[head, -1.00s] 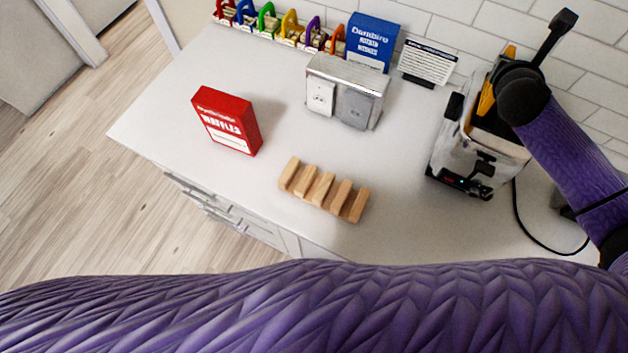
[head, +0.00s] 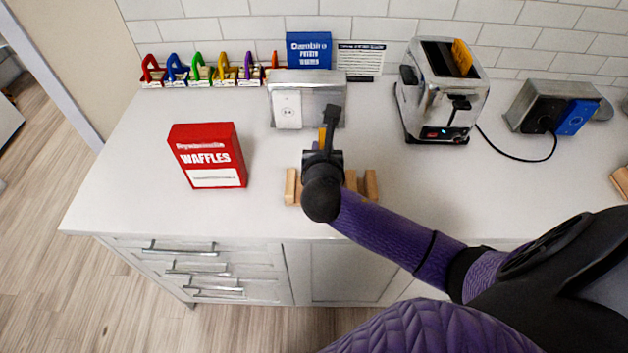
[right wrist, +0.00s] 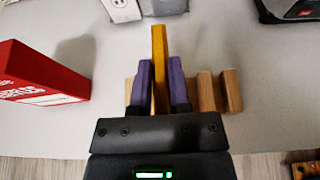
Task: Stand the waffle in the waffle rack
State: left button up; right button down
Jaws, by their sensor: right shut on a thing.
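The waffle (right wrist: 158,42) is a golden slab seen edge-on in the right wrist view, between the two purple fingers of my right gripper (right wrist: 161,78). A sliver of the waffle (head: 322,137) shows beyond my wrist in the head view. The gripper is shut on it. The wooden waffle rack (head: 370,186) is on the counter directly under the gripper, partly hidden by it; its slats (right wrist: 206,92) also show in the right wrist view, on both sides of the fingers. I cannot tell whether the waffle's lower edge is in a slot. My left gripper is out of view.
A red waffle box (head: 209,156) stands left of the rack. A metal outlet box (head: 306,82) stands behind it. A chrome toaster (head: 440,97) with a golden slab (head: 463,57) in it stands back right, its cord across the counter. Coloured clips line the back left.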

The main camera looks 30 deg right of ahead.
notch_tip(320, 180, down, 5)
jog(key=shift+r+b, duration=0.2)
jog(key=shift+b, duration=0.65)
jog(key=shift+r, duration=0.1)
jog(key=c, duration=0.6)
grip_release()
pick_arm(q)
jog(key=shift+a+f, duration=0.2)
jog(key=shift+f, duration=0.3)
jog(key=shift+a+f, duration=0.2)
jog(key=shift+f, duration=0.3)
